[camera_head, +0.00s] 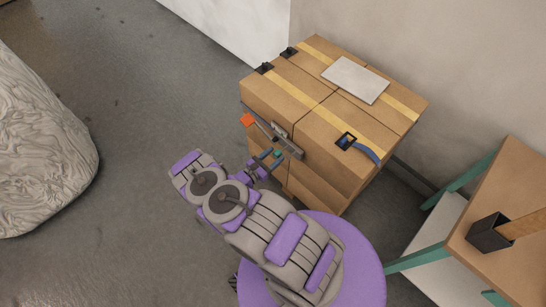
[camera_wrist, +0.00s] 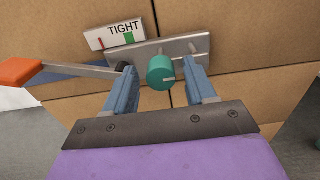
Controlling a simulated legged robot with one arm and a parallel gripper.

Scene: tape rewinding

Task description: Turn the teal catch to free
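The teal catch (camera_wrist: 160,73) is a round knob on a grey metal plate (camera_wrist: 200,46) fixed to the side of a cardboard box. My gripper (camera_wrist: 160,84) is open, one blue finger on each side of the catch. In the head view my gripper (camera_head: 268,161) is at the box's front side.
A lever with an orange handle (camera_wrist: 18,72) extends left from the plate. A white label (camera_wrist: 115,32) reads TIGHT, with red and green marks. The taped boxes (camera_head: 320,150) carry a grey sheet (camera_head: 355,79) and a blue strap (camera_head: 362,150). A table (camera_head: 510,210) stands right.

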